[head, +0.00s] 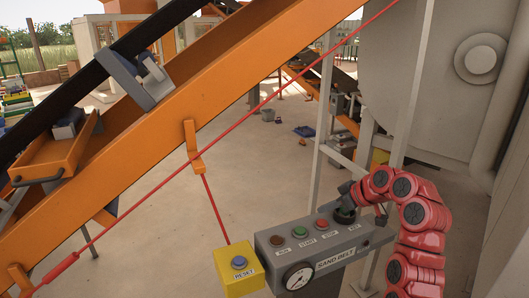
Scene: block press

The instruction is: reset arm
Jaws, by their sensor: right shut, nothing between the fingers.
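A yellow box (236,284) labelled RESET, with a blue button (239,262) on top, stands at the bottom centre. To its right is a grey control box (345,253) labelled SAND BELT, with a brown, a green (300,232) and a red (322,223) button and a round gauge (298,277). My red right arm comes in from the right. Its dark right gripper (347,198) is shut and empty at the box's far right end, by a dark knob (344,216); I cannot tell whether they touch. My left gripper is out of view.
An orange conveyor beam (215,90) slopes across the upper left, with an orange tray (55,158) on it. A red cord (140,200) runs along it. A large grey drum (430,80) stands at the upper right. The concrete floor behind the boxes is mostly clear.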

